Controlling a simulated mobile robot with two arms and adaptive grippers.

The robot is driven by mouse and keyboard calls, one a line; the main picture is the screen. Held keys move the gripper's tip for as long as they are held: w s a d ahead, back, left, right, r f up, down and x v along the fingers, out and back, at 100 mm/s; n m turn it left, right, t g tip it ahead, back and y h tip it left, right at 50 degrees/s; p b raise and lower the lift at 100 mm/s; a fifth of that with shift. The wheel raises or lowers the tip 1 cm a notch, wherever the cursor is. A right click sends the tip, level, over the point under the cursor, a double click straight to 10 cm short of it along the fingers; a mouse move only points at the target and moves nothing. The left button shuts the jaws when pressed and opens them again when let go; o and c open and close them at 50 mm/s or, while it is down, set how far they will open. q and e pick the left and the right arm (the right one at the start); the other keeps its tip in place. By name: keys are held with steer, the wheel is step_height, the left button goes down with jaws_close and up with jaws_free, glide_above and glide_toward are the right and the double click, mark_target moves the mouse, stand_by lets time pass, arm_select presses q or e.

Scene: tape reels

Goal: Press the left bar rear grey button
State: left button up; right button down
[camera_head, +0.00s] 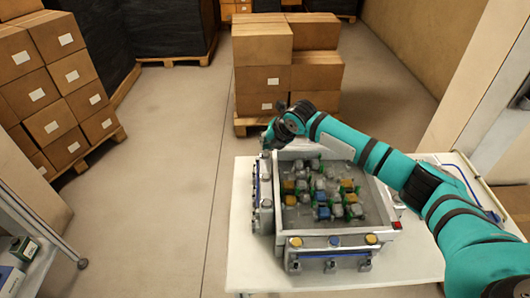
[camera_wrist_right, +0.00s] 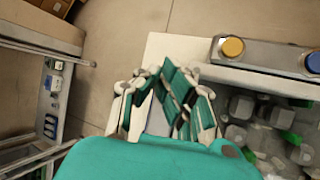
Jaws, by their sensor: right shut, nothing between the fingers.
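The left bar (camera_head: 263,215) runs along the left side of a grey tray box (camera_head: 388,215) on a white table. My right arm reaches across the box from the right, and my right gripper (camera_head: 267,146) is over the rear end of the left bar. The rear grey button cannot be made out there, and I cannot tell whether the gripper touches it. In the right wrist view, the gripper (camera_wrist_right: 172,95) is shut and empty. A bar beside it carries a yellow button (camera_wrist_right: 231,47) and a blue button (camera_wrist_right: 313,62). My left gripper is not in view.
The front bar (camera_head: 313,251) carries yellow and blue buttons. Several grey, yellow, blue and green pieces lie inside the box. Bare table (camera_head: 244,250) shows left of the box. Stacked cartons (camera_head: 265,75) stand behind, and a shelf (camera_head: 30,225) is at the left.

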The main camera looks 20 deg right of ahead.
step_height(320, 180, up, 5)
steer(key=p, duration=0.4)
steer(key=shift+r, duration=0.1)
stand_by(1.7)
